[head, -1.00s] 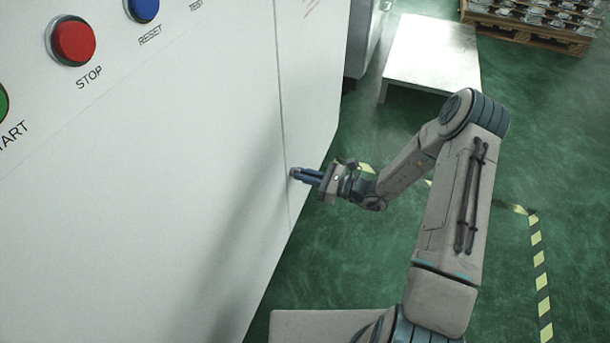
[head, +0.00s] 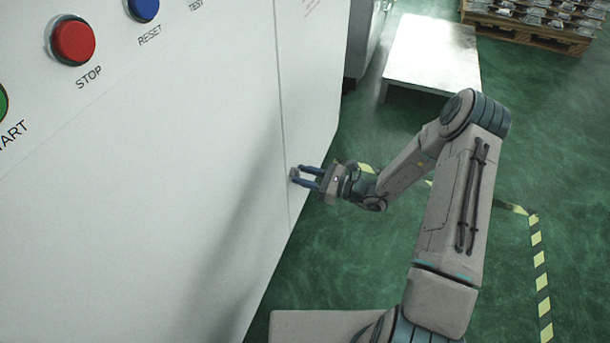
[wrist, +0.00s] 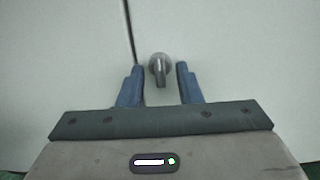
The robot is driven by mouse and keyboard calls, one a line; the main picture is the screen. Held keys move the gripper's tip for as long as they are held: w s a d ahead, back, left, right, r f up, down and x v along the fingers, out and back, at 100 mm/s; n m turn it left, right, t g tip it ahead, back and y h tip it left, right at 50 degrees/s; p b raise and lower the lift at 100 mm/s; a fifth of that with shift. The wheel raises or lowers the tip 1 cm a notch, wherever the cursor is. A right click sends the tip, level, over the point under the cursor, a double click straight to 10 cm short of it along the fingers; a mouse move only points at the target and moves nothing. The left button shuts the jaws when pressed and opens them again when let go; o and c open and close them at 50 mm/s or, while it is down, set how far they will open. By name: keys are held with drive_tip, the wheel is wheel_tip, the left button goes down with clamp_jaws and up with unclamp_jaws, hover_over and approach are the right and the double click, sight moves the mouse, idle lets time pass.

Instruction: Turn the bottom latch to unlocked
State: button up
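The bottom latch (wrist: 159,69) is a small round metal knob with a short grip on the white cabinet face, just right of a vertical panel seam. In the wrist view its grip points toward the bottom of the picture. My gripper (wrist: 160,72) is open, with one blue finger on each side of the latch and a visible gap to both. In the head view my gripper (head: 304,176) is at the cabinet face beside the seam, fingers apart; the latch (head: 294,173) is small and partly hidden there.
The white cabinet (head: 150,200) carries a red STOP button (head: 74,41) and a blue RESET button (head: 144,9) at the upper left. A low pale table (head: 432,50) and a pallet of castings (head: 535,22) stand at the back. The green floor right of my arm is clear.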

drive_tip(key=p+v, duration=0.2)
drive_tip(key=v, duration=1.2)
drive_tip(key=shift+a, duration=0.15)
drive_tip(key=s+a+r+n+g+h+p, duration=0.2)
drive_tip(key=s+r+n+g+h+p, duration=0.3)
drive_tip(key=r, duration=0.7)
drive_tip(key=s+a+r+n+g+h+p, duration=0.15)
drive_tip(key=s+r+n+g+p, duration=0.4)
drive_tip(key=r, duration=0.55)
drive_tip(key=s+d+r+n+t+h+p, duration=0.2)
drive_tip(key=s+r+n+h+p, duration=0.1)
drive_tip(key=r, duration=0.5)
drive_tip(key=s+d+r+n+t+h+p, duration=0.1)
drive_tip(key=s+r+n+t+h+p, duration=0.1)
drive_tip(key=r, duration=0.6)
drive_tip(key=s+d+r+n+t+h+p, duration=0.2)
drive_tip(key=s+r+n+t+h+p, duration=0.1)
drive_tip(key=r, duration=0.6)
drive_tip(key=s+n+h+p, duration=0.1)
drive_tip(key=n+h+p, duration=0.1)
drive_tip(key=n+p, duration=0.1)
drive_tip(key=shift+s+d+p, duration=0.25)
drive_tip(key=shift+d+p, duration=0.1)
drive_tip(key=shift+p, duration=0.1)
drive_tip(key=shift+a+r+h, duration=0.1)
drive_tip(key=shift+h, duration=0.15)
